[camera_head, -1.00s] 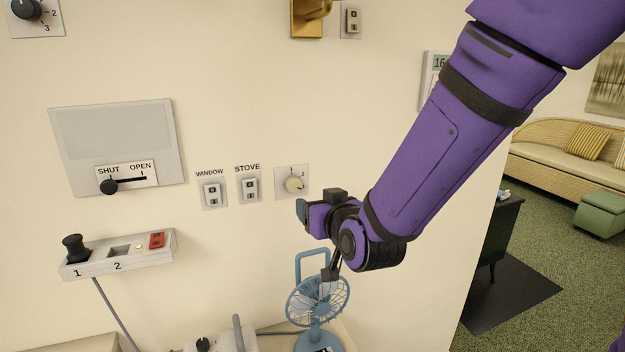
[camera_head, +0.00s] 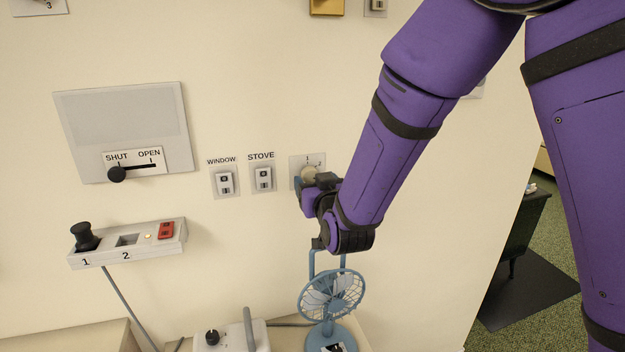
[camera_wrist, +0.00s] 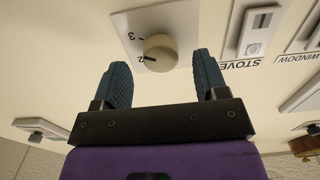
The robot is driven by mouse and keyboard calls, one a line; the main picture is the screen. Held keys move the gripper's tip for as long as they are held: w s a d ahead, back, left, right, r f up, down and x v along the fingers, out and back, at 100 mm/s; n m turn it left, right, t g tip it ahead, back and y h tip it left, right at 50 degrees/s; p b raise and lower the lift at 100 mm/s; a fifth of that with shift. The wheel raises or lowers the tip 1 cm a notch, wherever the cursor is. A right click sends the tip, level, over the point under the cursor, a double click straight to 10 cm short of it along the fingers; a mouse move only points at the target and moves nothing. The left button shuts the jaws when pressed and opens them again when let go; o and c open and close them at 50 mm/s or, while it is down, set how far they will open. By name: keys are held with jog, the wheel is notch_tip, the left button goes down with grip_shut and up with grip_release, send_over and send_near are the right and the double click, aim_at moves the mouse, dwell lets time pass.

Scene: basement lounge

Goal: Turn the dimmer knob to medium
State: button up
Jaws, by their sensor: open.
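A round cream dial knob (camera_head: 309,173) sits on a white wall plate, right of the STOVE switch. It also shows in the wrist view (camera_wrist: 160,53), where the plate carries the numbers 2 and 3 and the knob's dark mark is beside the 2. My gripper (camera_wrist: 162,68) is open, with its two blue-grey fingers either side of the knob's lower edge in that view.
The STOVE switch (camera_head: 263,178) and WINDOW switch (camera_head: 224,183) are close on the left. A SHUT/OPEN slider (camera_head: 117,174) and a control box (camera_head: 130,242) are further left. A blue fan (camera_head: 331,297) stands just below my gripper.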

jog(key=shift+x, duration=1.1)
jog(key=c, duration=0.9)
jog(key=shift+n, duration=0.4)
jog(key=n, duration=0.5)
jog(key=shift+n, duration=0.3)
jog(key=n, duration=0.5)
jog(key=shift+n, duration=0.3)
